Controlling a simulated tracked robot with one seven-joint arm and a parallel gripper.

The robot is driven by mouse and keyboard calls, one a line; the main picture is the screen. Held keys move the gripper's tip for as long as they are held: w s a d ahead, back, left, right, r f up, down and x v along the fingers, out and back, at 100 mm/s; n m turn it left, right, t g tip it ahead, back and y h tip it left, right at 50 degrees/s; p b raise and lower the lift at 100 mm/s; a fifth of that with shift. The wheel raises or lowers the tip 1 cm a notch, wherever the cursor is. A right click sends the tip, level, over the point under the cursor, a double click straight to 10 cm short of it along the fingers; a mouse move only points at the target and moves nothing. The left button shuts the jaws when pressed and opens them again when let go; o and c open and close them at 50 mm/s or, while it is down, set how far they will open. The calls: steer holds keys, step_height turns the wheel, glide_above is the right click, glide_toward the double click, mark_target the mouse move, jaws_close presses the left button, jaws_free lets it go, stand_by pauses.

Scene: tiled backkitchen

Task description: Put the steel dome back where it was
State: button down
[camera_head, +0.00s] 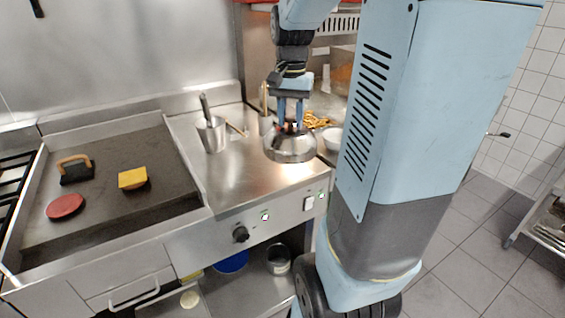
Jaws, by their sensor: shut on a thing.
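The steel dome (289,149) is a shiny round cover with a knob on top. It is at the right end of the steel counter (225,178), close to the front right edge. My gripper (290,124) points down from above and is shut on the dome's top knob. The fingers partly hide the knob. I cannot tell whether the dome's rim touches the counter or is slightly above it.
A steel pot with a handle (211,134) stands left of the dome. A white bowl (333,137) and fries (316,119) are behind it to the right. The griddle (110,185) holds a red patty (65,206), a cheese-topped patty (132,178) and a wooden-handled press (75,170).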

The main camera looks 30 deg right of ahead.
stand_by(0.3)
steer(key=w+d+f, duration=0.2)
steer(key=w+f, duration=0.2)
steer(key=w+d+f, duration=0.2)
steer(key=w+f, duration=0.2)
steer(key=w+d+f, duration=0.1)
steer(key=w+f, duration=0.3)
steer(key=f, duration=0.1)
steer(key=shift+w+d, duration=0.35)
steer(key=shift+d, duration=0.05)
steer(key=c, duration=0.8)
jaws_free()
steer(key=shift+f, duration=0.1)
steer(key=shift+o, duration=0.2)
